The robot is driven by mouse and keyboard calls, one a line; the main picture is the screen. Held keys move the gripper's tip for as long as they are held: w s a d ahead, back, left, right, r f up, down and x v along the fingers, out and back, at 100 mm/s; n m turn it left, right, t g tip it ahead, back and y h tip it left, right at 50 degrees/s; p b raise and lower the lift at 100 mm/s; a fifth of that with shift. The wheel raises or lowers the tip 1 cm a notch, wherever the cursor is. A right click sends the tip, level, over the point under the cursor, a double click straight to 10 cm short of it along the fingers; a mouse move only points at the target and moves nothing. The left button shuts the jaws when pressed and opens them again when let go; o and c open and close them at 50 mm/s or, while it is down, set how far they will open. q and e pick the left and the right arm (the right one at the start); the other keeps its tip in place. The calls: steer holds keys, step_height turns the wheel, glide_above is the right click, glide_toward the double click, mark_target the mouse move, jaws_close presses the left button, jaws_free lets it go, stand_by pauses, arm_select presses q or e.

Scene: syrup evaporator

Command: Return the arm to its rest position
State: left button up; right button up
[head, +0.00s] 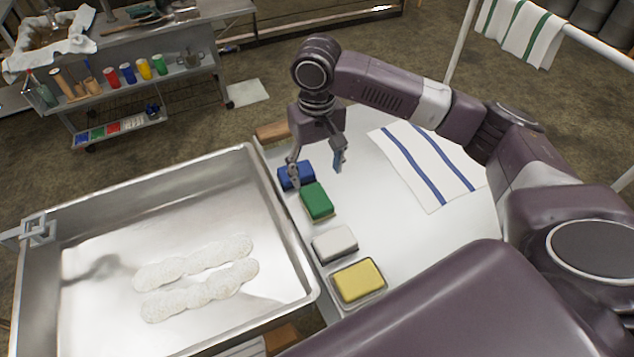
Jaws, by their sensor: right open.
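My right arm (430,100) comes in from the right and reaches over the white side table. My right gripper (315,172) points down with its two fingers apart. It is over the far end of a row of sponges, by the blue sponge (297,176). One finger overlaps the blue sponge in the picture; I cannot tell whether it touches. The green sponge (317,201) lies just nearer, and nothing shows held between the fingers. My left gripper is not in view.
A large steel pan (110,215) with two whitish foamy strips (195,276) stands left. White (335,243) and yellow (358,280) sponges lie nearer on the table (385,225). A blue-striped towel (428,163) lies right. A steel cart (130,60) stands at the back left.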

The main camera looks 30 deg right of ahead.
steer(key=shift+r, duration=0.45)
